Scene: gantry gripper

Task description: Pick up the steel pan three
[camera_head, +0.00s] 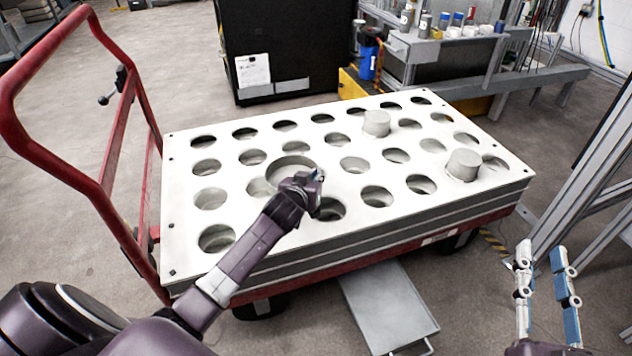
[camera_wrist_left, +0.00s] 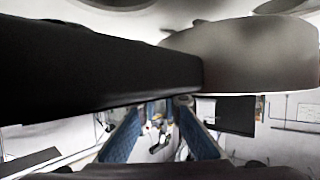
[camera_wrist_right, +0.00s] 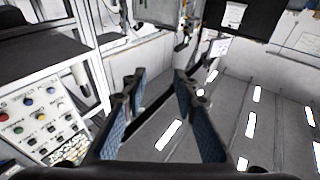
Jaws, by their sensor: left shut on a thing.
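The steel pan (camera_head: 272,170) is a round, grey, shallow vessel over the perforated white top of the cart. Its round grey side (camera_wrist_left: 262,55) fills the upper right of the left wrist view, with a thick dark bar that looks like its handle (camera_wrist_left: 100,65) running left from it. My left gripper (camera_head: 308,182) is at the pan's near right side and shut on it; the contact itself is partly hidden. I cannot tell whether the pan touches the top. My right gripper (camera_head: 546,275) is open and empty, to the right of the cart; its spread fingers show in the right wrist view (camera_wrist_right: 155,95).
The cart's white top (camera_head: 185,237) has rows of round holes. Grey cylinders (camera_head: 377,122) (camera_head: 463,165) stand up from it at the right. A red handle frame (camera_head: 105,180) rises at the left. A black cabinet (camera_head: 280,50) and a bench with bottles (camera_head: 420,45) stand behind.

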